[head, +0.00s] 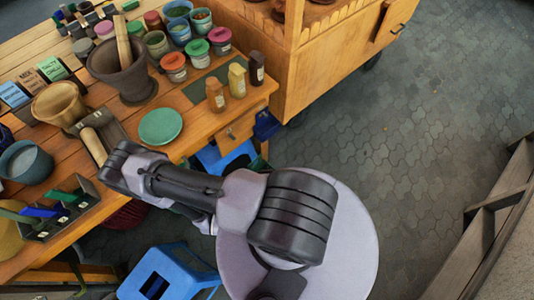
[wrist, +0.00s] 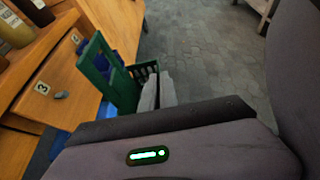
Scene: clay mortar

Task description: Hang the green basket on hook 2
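The green basket (wrist: 103,80) is in the middle left of the wrist view, with a tall open frame and a slatted side; it looks tilted. My gripper (wrist: 158,78) has its two grey fingers close together at the basket's slatted edge and seems shut on it. In the head view only a small green piece (head: 264,150) shows beside the table's right end; my arm hides my gripper there. A panel marked 3 with a small grey hook (wrist: 61,95) is left of the basket. It also shows in the head view (head: 232,133). I cannot make out a label 2.
A blue object (head: 265,125) is at the table's right end, close to the green piece. Bottles (head: 215,95) stand on the table (head: 195,150) above. Blue stools (head: 165,275) are below and in front. A wooden cabinet (head: 340,75) stands behind. The paved floor (head: 410,140) on the right is clear.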

